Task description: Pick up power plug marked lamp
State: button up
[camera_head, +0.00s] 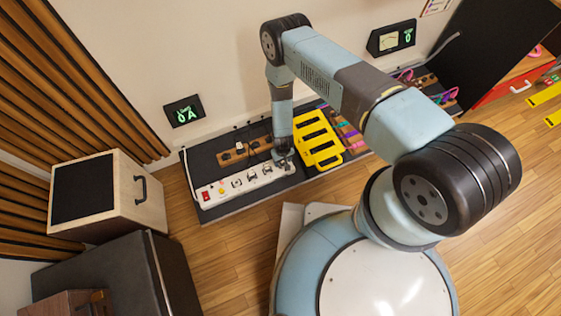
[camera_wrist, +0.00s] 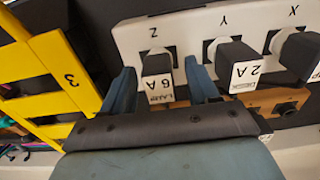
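The power plug (camera_wrist: 158,86) is a dark block with a white label that reads 6 A and small print that seems to say lamp. It sits in the socket marked Z on the white power strip (camera_wrist: 130,38). The strip also shows in the head view (camera_head: 211,203). My gripper (camera_wrist: 163,85) is open, one blue-grey finger on each side of this plug, with visible gaps. In the head view my gripper (camera_head: 283,160) is at the strip's right end, where it hides the plug.
A plug marked 2 A (camera_wrist: 235,63) sits in socket Y, close to my right finger. Another plug (camera_wrist: 301,52) is in X. A yellow rack (camera_head: 317,138) stands just right of the gripper. A wooden socket block (camera_head: 232,156) lies behind the strip. A speaker cabinet (camera_head: 140,215) stands left.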

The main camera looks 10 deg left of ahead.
jog(key=c, duration=1)
jog(key=shift+r, duration=0.1)
